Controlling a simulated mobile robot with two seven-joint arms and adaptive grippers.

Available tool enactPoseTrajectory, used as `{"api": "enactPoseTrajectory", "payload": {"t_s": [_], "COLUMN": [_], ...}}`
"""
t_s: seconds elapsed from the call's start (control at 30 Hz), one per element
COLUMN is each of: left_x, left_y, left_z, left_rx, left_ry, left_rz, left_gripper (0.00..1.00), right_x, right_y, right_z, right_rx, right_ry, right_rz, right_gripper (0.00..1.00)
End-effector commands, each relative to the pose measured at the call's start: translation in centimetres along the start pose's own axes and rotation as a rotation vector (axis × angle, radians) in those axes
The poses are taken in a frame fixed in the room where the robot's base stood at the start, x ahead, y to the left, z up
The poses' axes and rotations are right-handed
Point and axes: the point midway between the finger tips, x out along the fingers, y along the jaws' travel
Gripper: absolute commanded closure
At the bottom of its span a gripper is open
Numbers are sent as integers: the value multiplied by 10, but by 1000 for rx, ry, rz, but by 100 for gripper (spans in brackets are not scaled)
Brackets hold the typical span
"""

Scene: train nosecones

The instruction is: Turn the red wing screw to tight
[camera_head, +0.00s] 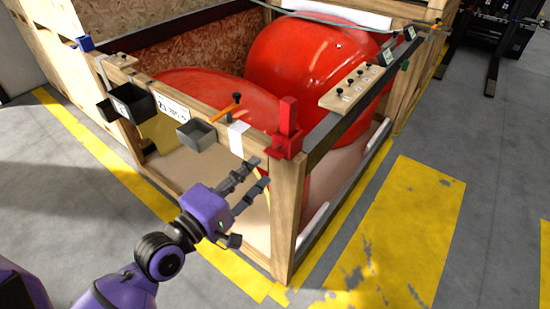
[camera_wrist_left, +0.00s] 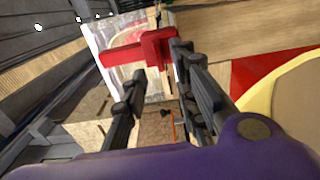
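A red fitting with an upright red bar (camera_head: 288,116) sits on the near corner post of the wooden crate; it appears to be the red wing screw. In the left wrist view the red fitting (camera_wrist_left: 152,47) lies just beyond the fingertips. My left gripper (camera_head: 259,172) is open and empty, in front of the crate's near side, below and left of the red fitting. Its two dark fingers (camera_wrist_left: 158,62) stand apart in the wrist view. I see no contact with the red fitting. My right gripper is not in view.
The wooden crate (camera_head: 286,222) holds large red nosecones (camera_head: 305,60). Black and grey bins (camera_head: 196,134) and an orange tool (camera_head: 222,110) are on its near rail. A small wooden board (camera_head: 358,86) with knobs lies on the right rail. Yellow-marked floor (camera_head: 400,235) to the right is clear.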

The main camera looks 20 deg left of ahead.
Motion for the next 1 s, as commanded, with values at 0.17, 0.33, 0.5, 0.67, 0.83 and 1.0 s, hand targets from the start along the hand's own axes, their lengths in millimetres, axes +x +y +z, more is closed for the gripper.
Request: {"api": "enactPoseTrajectory", "payload": {"t_s": [0.17, 0.33, 0.5, 0.67, 0.83, 1.0], "left_x": [31, 54, 64, 65, 65, 64], "left_y": [3, 2, 1, 0, 0, 0], "left_z": [0, 0, 1, 1, 1, 1], "left_rx": [1, 3, 5, 5, 5, 5], "left_ry": [0, 0, 0, 0, 0, 0], "left_rz": [5, 2, 0, -1, -1, -1], "left_gripper": [73, 73, 73, 73, 84, 100], "right_x": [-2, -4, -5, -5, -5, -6], "right_y": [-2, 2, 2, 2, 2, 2], "right_z": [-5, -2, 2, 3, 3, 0], "right_rx": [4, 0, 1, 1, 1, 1], "right_ry": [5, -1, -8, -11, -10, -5], "right_rz": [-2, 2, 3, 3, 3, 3], "right_gripper": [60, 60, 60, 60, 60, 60]}}
